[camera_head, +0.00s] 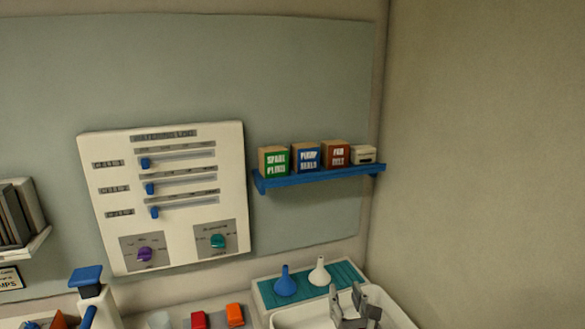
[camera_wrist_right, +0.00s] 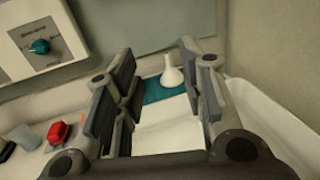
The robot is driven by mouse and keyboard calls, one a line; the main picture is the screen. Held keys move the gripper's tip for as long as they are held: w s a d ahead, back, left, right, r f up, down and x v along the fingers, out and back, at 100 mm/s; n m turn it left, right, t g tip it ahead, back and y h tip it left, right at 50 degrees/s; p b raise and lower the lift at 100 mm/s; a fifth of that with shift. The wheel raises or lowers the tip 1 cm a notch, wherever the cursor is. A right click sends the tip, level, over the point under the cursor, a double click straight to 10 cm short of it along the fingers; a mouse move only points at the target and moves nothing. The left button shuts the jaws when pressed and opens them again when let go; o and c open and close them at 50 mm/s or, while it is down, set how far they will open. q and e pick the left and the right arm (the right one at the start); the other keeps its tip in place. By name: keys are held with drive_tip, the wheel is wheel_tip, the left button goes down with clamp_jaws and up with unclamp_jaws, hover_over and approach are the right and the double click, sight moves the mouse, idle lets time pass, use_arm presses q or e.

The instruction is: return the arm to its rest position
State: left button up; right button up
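My right gripper (camera_head: 355,304) is at the bottom right of the head view, over a white basin. In the right wrist view my right gripper (camera_wrist_right: 163,92) has its two fingers wide apart with nothing between them. The white basin (camera_wrist_right: 172,137) shows below and between the fingers, and its rim (camera_head: 392,306) shows in the head view. My left gripper is in neither view.
A blue funnel (camera_head: 285,283) and a white funnel (camera_head: 319,273) stand on a teal mat (camera_head: 262,288) just behind the basin. A panel (camera_head: 190,190) with sliders and knobs and a blue shelf (camera_head: 318,179) with small boxes are on the wall. A wall closes the right side.

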drive_tip(key=s+d+f+m+g+h, duration=0.1)
drive_tip(key=s+d+f+m+g, duration=0.35)
drive_tip(key=s+m, duration=0.75)
drive_tip(key=s+d+f+m+g, duration=0.1)
drive_tip(key=s+f+m+g, duration=0.4)
drive_tip(key=s+f+m, duration=0.5)
drive_tip(key=s+d+f+m+g+h, duration=0.1)
drive_tip(key=s+d+f+m+g, duration=0.3)
drive_tip(key=s+m, duration=1)
wheel_tip(320, 180, down, 30)
drive_tip(key=s+a+r+n+g+b, duration=0.1)
drive_tip(key=s+g+b, duration=0.1)
drive_tip(key=b, duration=0.3)
use_arm(q)
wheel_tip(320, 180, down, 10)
drive_tip(key=b, duration=0.5)
use_arm(e)
drive_tip(key=s+d+f, duration=0.1)
drive_tip(key=s+f, duration=0.7)
drive_tip(key=f, duration=0.3)
drive_tip(key=s+d+f+g, duration=0.1)
drive_tip(key=s+d+f, duration=0.1)
drive_tip(key=s+f, duration=0.6)
wheel_tip(320, 180, down, 3)
drive_tip(key=shift+s, duration=0.35)
